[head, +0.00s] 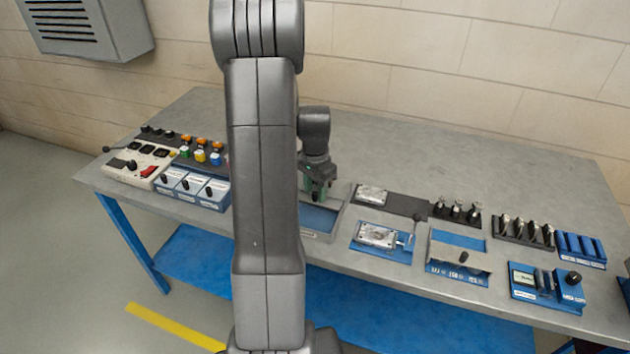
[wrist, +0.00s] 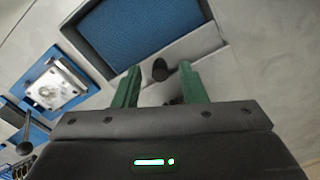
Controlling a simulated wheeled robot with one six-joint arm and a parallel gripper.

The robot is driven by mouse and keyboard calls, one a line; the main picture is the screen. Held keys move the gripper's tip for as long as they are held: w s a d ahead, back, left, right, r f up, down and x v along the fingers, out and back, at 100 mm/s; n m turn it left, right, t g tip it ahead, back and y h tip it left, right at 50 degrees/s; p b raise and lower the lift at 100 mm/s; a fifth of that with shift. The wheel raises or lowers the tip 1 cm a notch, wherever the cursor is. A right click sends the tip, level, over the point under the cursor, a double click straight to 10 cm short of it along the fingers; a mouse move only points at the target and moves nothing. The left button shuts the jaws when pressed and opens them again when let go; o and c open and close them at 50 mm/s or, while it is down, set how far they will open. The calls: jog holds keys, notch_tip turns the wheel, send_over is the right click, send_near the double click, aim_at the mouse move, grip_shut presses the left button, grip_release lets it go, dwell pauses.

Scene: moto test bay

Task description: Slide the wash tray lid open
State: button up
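The wash tray (head: 322,236) is a grey-rimmed box on the bench below my gripper, and its blue inside shows. In the wrist view the tray (wrist: 88,52) fills the top middle, with a large part of the blue inside uncovered. The lid (wrist: 208,41) is a pale grey panel at the near end of that opening, with a black knob (wrist: 160,69). My gripper (wrist: 159,84) is open, its green fingers on either side of the knob with a visible gap. In the head view my gripper (head: 318,192) points down over the tray, and my arm hides its left part.
Right of the tray stand a blue fixture with a metal block (head: 378,235), a blue box with a grey cover and black knob (head: 458,254), and a blue device with a screen (head: 540,287). The bench's back strip is clear.

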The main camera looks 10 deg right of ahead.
notch_tip(320, 180, up, 14)
jog(key=b, duration=0.1)
jog(key=shift+f, duration=0.15)
dwell(0.3)
notch_tip(320, 180, down, 14)
jog(key=shift+p, duration=0.55)
jog(key=shift+s+a, duration=0.15)
jog(key=shift+s, duration=0.1)
jog(key=shift+w, duration=0.1)
